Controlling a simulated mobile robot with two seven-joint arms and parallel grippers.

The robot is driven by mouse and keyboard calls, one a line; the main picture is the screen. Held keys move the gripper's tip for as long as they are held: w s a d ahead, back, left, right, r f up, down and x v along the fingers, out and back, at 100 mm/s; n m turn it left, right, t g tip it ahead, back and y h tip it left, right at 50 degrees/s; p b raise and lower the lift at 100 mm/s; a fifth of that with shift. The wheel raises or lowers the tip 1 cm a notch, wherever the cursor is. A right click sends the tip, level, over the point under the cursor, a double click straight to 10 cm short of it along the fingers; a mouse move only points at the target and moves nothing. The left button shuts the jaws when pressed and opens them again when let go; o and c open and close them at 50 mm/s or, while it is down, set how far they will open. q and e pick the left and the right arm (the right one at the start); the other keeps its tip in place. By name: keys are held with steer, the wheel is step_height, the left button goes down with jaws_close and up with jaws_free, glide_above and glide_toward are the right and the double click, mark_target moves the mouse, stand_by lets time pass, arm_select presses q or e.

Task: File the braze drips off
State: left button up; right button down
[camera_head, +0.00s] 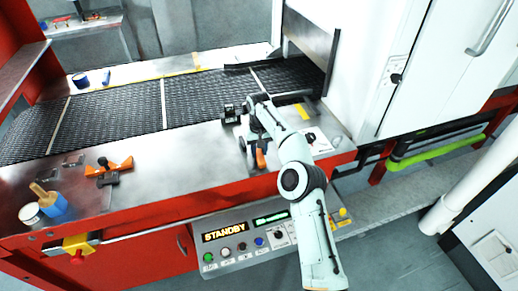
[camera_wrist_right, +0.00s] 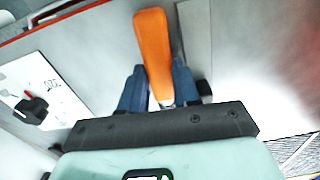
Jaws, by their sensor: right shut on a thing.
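An orange-handled tool, seemingly the file (camera_head: 260,158), is between the fingers of my right gripper (camera_head: 254,142) over the steel front table. In the right wrist view its orange handle (camera_wrist_right: 151,45) stands between the two blue fingers of the gripper (camera_wrist_right: 159,88), which is shut on it. The tool's working end is hidden. The dark mesh belt (camera_head: 115,110) runs from the left into the white furnace housing. Braze drips are too small to tell. My left gripper is not in view.
An orange-and-black tool (camera_head: 115,168) lies on the table at left. A blue pot with a brush (camera_head: 50,204) and a white pot (camera_head: 30,213) stand near its front left. The control panel (camera_head: 240,240) reads STANDBY.

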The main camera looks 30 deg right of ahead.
mark_target(269, 156)
steer(key=shift+f, duration=0.5)
steer(key=shift+s+d, duration=0.25)
steer(key=shift+d, duration=0.65)
steer(key=shift+s+d, duration=0.25)
steer(key=shift+d, duration=0.85)
steer(key=shift+a, duration=0.15)
steer(key=shift+w+a, duration=0.25)
steer(key=shift+a, duration=0.75)
steer(key=shift+w+a, duration=0.2)
steer(key=shift+a, duration=0.75)
steer(key=shift+r, duration=0.15)
